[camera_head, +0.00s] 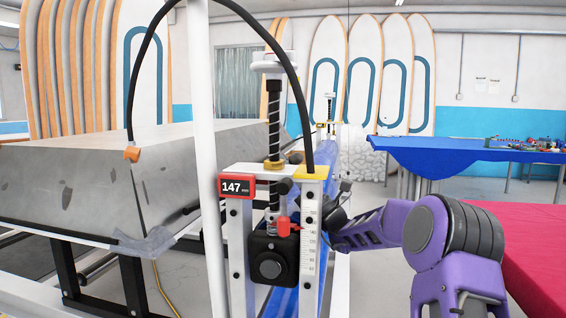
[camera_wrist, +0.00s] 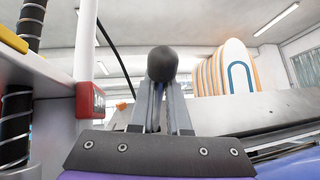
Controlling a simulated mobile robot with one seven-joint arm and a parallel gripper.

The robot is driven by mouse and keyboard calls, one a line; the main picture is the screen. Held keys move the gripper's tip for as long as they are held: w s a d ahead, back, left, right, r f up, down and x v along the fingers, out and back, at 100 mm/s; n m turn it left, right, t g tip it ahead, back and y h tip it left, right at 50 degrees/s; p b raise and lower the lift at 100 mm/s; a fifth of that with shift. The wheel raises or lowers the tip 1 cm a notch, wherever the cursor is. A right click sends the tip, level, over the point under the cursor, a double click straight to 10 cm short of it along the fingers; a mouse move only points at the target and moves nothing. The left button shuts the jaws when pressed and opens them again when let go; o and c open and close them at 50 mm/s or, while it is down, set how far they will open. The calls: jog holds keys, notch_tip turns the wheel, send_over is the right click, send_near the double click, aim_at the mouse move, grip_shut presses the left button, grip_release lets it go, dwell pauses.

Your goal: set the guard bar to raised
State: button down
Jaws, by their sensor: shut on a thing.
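My gripper (camera_head: 340,190) is beside the right post of the white machine frame (camera_head: 313,230), at the end of my purple arm. Its fingers are partly hidden by the post in the head view. In the wrist view my gripper (camera_wrist: 161,95) is shut on a round black knob (camera_wrist: 162,64), which sits between the two grey fingertips. The bar or lever that the knob belongs to is hidden behind the fingers. I cannot tell the guard bar for certain, nor its position.
A red display (camera_head: 237,188) reading 147 is on the frame, by a threaded spindle (camera_head: 273,120). A large grey block (camera_head: 90,180) lies left. A red-covered table (camera_head: 520,250) stands right of my arm.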

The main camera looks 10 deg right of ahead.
jog(key=shift+d, duration=0.4)
jog(key=c, duration=0.9)
grip_release()
jog(key=shift+s+d+t, duration=0.1)
jog(key=shift+d+t, duration=0.05)
jog(key=shift+t, duration=0.15)
jog(key=shift+a, duration=0.2)
jog(key=v, duration=1.7)
jog(key=shift+d+f, duration=0.1)
jog(key=shift+d, duration=0.15)
